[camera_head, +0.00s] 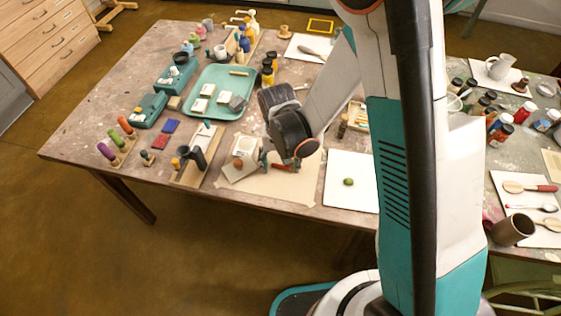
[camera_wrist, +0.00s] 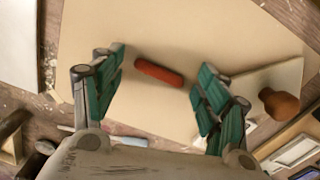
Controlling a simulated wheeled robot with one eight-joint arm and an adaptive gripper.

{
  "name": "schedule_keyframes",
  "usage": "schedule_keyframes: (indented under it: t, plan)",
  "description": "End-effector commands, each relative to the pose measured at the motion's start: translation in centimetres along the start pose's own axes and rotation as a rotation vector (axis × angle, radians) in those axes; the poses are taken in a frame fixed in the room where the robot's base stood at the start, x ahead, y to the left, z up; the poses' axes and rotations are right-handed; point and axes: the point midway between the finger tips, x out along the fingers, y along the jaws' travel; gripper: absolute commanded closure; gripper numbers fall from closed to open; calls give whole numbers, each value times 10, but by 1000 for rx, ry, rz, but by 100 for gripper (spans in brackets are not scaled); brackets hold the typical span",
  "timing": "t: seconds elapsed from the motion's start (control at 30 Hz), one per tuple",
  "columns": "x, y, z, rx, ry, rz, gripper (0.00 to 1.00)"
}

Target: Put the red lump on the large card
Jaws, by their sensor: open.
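The red lump (camera_wrist: 159,72) is a short, rounded red bar lying on a large tan sheet (camera_wrist: 215,25) in the wrist view. My gripper (camera_wrist: 158,88) is open, with a teal-padded finger on either side of the lump and a gap at both ends. I cannot tell the height of the fingertips above the sheet. In the head view my gripper (camera_head: 280,165) is over the tan sheet (camera_head: 290,192) near the table's front edge. A large white card (camera_head: 350,198) lies just right of it, with a green lump (camera_head: 348,182) on it.
A smaller pale card lies at the tan sheet's left, with a brown knob-like object (camera_wrist: 280,103) at it. A wooden rack with dark cups (camera_head: 192,165) stands further left. A teal tray (camera_head: 222,82) is behind. Bare white card surrounds the green lump.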

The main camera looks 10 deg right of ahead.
Motion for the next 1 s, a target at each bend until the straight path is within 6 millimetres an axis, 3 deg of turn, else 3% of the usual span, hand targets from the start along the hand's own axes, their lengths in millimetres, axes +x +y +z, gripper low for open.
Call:
schedule_keyframes:
  t: [0.17, 0.4, 0.6, 0.8, 1.0]
  plan:
    - [-23, 0, 0, 0, 0, 0, 32]
    - [-76, 0, 0, 0, 0, 0, 32]
    - [-109, 0, 0, 0, 0, 0, 32]
    - [-124, 0, 0, 0, 0, 0, 32]
    - [-126, 0, 0, 0, 0, 0, 32]
